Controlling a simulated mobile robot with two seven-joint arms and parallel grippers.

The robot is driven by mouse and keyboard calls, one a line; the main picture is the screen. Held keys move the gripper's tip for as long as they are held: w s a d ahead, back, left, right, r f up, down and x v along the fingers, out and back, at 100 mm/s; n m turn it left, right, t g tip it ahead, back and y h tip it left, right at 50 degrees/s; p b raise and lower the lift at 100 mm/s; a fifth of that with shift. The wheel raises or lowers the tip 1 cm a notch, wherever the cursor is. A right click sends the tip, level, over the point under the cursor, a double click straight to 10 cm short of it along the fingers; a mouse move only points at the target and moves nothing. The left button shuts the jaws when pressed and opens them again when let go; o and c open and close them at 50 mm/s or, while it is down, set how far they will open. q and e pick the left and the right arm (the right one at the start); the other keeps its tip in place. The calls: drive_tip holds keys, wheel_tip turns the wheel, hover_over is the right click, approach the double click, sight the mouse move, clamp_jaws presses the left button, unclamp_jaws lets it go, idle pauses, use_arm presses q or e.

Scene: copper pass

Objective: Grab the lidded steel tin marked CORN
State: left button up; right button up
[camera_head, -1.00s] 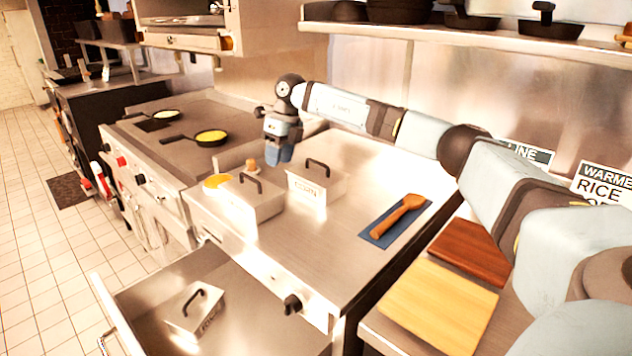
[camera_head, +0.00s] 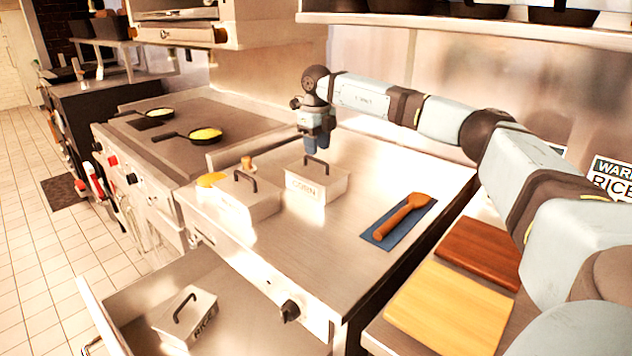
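The steel tin marked CORN (camera_head: 313,188) stands upright on the steel counter, with a black handle on its lid. My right gripper (camera_head: 318,148) points down just above and behind the tin's handle, and looks apart from it. Its fingers are small and dark, and I cannot tell whether they are open or shut. My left gripper is not in view.
A second lidded tin (camera_head: 243,206) stands left of the CORN tin, its label washed out. A tin marked RICE (camera_head: 187,318) sits in the open drawer below. A wooden spoon (camera_head: 403,216) lies on a blue mat (camera_head: 381,239) at right. Cutting boards (camera_head: 450,308) lie nearer.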

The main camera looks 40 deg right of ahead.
sight(316, 159)
drive_tip(key=f+b, duration=0.1)
drive_tip(key=f, duration=0.4)
drive_tip(key=shift+w, duration=0.2)
clamp_jaws()
drive_tip(key=shift+r, duration=0.15)
idle(1.0)
